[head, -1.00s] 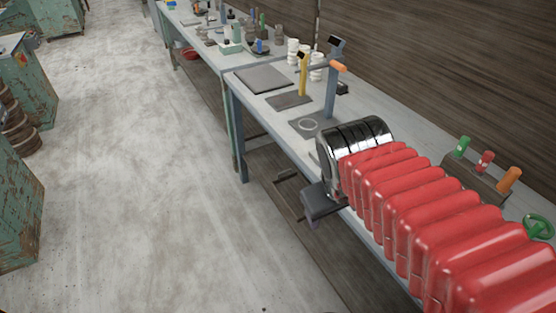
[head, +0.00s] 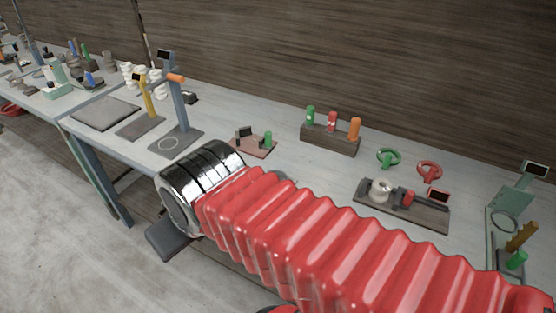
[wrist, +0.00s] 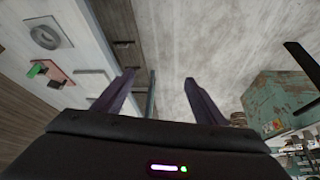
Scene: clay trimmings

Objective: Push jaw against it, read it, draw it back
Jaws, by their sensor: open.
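A dark plate (head: 361,206) on the bench in the head view carries a pale spool-shaped piece (head: 380,190). To the right of that piece on the plate is a dark block with a red part (head: 408,198), which looks like a sliding jaw; whether it touches the piece I cannot tell. A small display with a red face (head: 438,196) stands at the plate's right end. My gripper (wrist: 158,80) is open and empty in the wrist view, with floor and the bench edge behind its fingers. In the head view only a dark part of it shows, off the bench's front edge, far left of the plate.
Other stations line the bench: a blue post with an orange handle (head: 174,78), a pink plate (head: 262,147) with a green knob, a wooden rack (head: 330,140) of coloured handles, two rings and a green stand (head: 508,205) at right. Bare floor (head: 50,200) lies at left.

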